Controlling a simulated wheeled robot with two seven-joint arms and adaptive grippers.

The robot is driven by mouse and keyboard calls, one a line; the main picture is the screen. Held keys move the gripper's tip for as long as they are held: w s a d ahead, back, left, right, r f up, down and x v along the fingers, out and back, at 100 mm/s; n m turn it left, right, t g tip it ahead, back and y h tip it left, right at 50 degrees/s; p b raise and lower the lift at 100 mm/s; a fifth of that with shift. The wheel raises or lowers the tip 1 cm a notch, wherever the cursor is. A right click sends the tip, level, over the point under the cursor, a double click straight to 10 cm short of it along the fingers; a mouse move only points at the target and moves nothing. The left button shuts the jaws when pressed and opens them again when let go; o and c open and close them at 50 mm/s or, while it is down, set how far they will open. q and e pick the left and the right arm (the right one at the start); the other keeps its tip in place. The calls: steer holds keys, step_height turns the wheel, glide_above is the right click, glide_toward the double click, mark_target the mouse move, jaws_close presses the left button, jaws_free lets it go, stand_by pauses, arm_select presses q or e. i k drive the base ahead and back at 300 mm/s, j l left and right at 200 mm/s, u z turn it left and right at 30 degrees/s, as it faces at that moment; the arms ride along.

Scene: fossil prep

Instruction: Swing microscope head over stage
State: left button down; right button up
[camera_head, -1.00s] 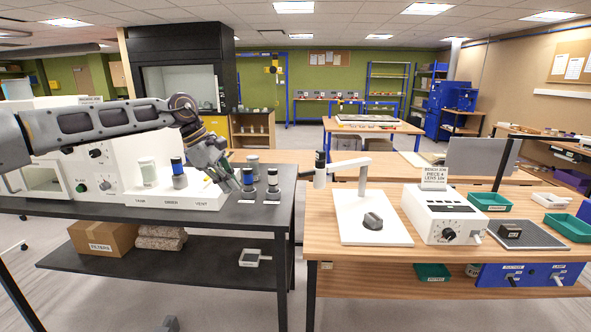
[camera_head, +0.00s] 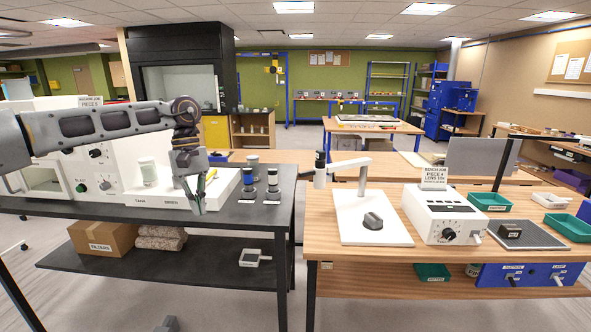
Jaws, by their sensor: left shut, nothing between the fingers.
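The microscope stands on the wooden bench (camera_head: 330,215). Its white base plate (camera_head: 350,232) carries a dark stage block (camera_head: 373,221). The microscope head (camera_head: 320,172), white with a dark eyepiece, hangs at the arm's left end, beyond the plate's left edge and away from the stage block. My left gripper (camera_head: 197,208) is shut and empty, pointing down in front of the white tray on the black bench, well left of the head. My right gripper is not in view.
A gap separates the two benches. Right of the microscope stand a white control box (camera_head: 440,215) and a thin black post (camera_head: 507,165).

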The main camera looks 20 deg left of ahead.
mark_target(319, 174)
steer(key=i, duration=2)
